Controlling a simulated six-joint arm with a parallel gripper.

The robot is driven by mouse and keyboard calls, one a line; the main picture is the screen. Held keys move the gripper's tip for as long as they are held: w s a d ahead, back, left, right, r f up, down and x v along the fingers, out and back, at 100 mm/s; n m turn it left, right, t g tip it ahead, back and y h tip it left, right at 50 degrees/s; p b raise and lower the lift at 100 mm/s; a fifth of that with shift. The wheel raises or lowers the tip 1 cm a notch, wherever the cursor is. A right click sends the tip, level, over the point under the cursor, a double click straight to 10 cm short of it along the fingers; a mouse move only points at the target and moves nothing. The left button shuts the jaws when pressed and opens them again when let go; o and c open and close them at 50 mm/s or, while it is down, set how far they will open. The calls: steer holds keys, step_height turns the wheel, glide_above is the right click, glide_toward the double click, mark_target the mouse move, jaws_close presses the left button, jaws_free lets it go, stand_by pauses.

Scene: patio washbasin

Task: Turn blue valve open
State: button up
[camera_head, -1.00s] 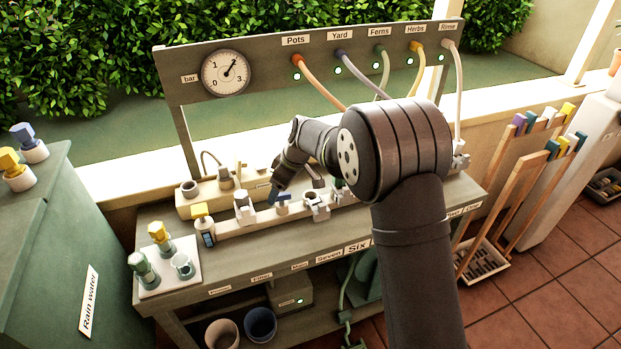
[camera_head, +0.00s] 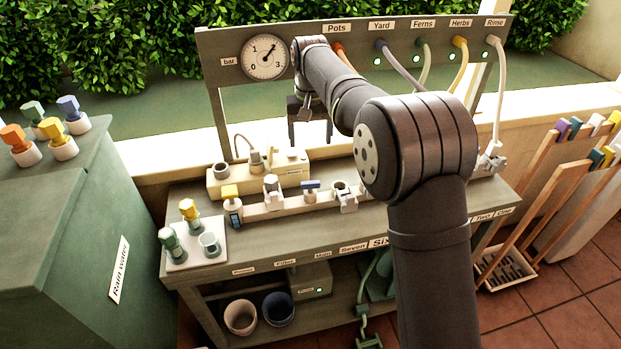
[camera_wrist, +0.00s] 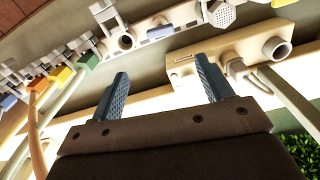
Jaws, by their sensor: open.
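A valve with a flat blue bar handle (camera_head: 311,185) stands on the pale manifold (camera_head: 262,211) on the bench. The handle lies roughly left to right in the head view and also shows in the wrist view (camera_wrist: 160,31). My gripper (camera_head: 310,142) hangs above and behind the manifold, in front of the hose board, with its fingers pointing down. In the wrist view its two fingers (camera_wrist: 162,77) are spread apart with nothing between them. The blue handle is clear of both fingers.
A cream box (camera_head: 258,178) with a cable sits behind. A gauge (camera_head: 265,57) and hoses hang on the board above. Spare coloured caps stand on the green tank (camera_head: 40,190).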

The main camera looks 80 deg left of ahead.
mark_target(310, 182)
step_height(310, 182, down, 15)
steer(key=shift+r, duration=0.15)
steer(key=c, duration=1)
steer(key=shift+n, duration=0.7)
steer(key=o, duration=1)
steer(key=shift+r, duration=0.1)
step_height(310, 182, up, 17)
steer(key=shift+r, duration=0.15)
